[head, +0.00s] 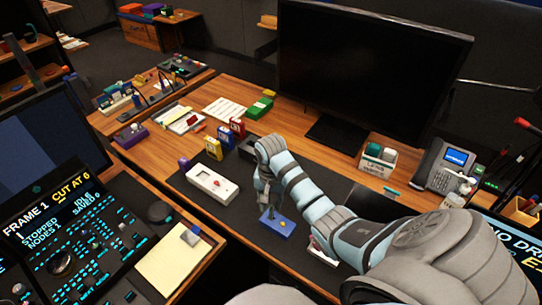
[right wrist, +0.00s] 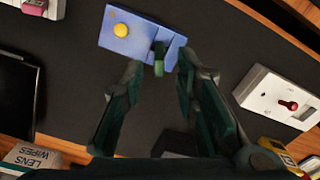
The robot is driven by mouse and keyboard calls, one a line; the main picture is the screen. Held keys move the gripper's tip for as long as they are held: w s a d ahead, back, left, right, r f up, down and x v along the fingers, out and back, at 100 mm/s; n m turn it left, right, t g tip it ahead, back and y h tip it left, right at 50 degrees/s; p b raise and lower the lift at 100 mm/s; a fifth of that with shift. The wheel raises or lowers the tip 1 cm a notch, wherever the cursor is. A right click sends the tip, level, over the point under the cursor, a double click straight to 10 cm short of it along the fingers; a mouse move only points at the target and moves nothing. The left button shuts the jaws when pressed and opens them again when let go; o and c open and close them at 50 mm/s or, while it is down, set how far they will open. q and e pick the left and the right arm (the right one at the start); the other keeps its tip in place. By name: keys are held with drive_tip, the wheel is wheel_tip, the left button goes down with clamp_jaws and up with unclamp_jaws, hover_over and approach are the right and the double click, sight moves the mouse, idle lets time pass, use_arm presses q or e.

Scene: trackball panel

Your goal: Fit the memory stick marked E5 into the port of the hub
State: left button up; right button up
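My right gripper (head: 263,193) is low over a blue box (head: 277,224) with a yellow knob on the dark desk mat. In the right wrist view, the gripper (right wrist: 160,68) is open, its fingertips at the near edge of the blue box (right wrist: 141,22). A small green upright piece (right wrist: 159,67) stands at that edge between the fingertips, with gaps visible on both sides. I cannot tell whether it is a memory stick or part of the box. I can read no E5 mark and cannot pick out the hub for sure. My left gripper is out of view.
A white device (head: 211,184) lies left of the blue box. Several coloured labelled boxes (head: 222,138) stand behind. A monitor (head: 365,75), wipes box (head: 377,160) and phone (head: 444,165) stand farther back. Some mat is clear.

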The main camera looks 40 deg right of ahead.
sight(271, 207)
wheel_tip(271, 207, up, 8)
drive_tip(key=p, duration=0.1)
drive_tip(key=shift+p, duration=0.35)
drive_tip(key=shift+f, duration=0.1)
